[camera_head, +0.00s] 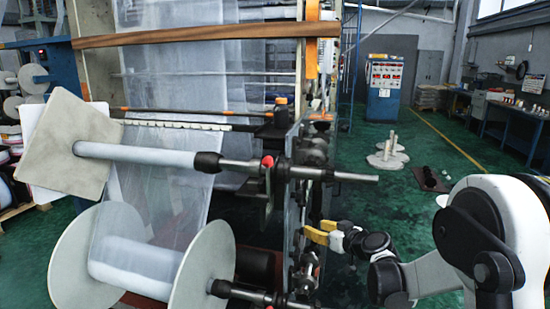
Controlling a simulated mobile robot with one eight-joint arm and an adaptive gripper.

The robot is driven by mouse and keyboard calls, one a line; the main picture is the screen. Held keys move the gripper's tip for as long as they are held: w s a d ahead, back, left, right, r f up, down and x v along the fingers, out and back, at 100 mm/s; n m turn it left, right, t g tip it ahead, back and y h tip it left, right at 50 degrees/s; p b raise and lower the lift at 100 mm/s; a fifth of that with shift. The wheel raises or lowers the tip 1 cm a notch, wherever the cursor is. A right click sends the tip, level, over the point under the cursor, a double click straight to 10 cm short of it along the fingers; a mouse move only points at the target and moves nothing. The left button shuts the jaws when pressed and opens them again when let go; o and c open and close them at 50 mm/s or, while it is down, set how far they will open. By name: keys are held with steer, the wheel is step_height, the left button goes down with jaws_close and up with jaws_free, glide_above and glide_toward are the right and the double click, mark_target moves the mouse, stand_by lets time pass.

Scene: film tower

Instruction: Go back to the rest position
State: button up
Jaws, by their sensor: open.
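My gripper (320,234) is at the lower middle of the head view, at the end of my white and black arm, which reaches in from the right. Its fingers look yellow and are small in the picture. It is beside the film machine's dark metal side frame (290,222). I see nothing held in it. I cannot tell whether the fingertips touch the frame.
A film roll (140,262) with large round flanges and an upper roller (150,155) stand at the left. A shaft end (350,176) juts right above my gripper. Green floor lies open behind, with white discs (388,160) and a blue cabinet (384,90).

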steer(key=s+r+m+g+h, duration=0.15)
steer(key=s+r, duration=0.25)
steer(key=s, duration=0.5)
steer(key=s+r+m+g+h, duration=0.1)
steer(key=s+r+g, duration=0.15)
steer(key=s, duration=0.75)
steer(key=s+d+f+m+h, duration=0.1)
steer(key=s+d+h, duration=0.1)
steer(key=s, duration=0.8)
steer(key=s+d+f+m+g+h, duration=0.1)
steer(key=s+d, duration=0.3)
steer(key=s, duration=0.6)
steer(key=shift+s+f+m+h, duration=0.2)
steer(key=shift+f+m+h, duration=0.25)
steer(key=shift+f+h, duration=0.15)
steer(key=shift+r, duration=0.1)
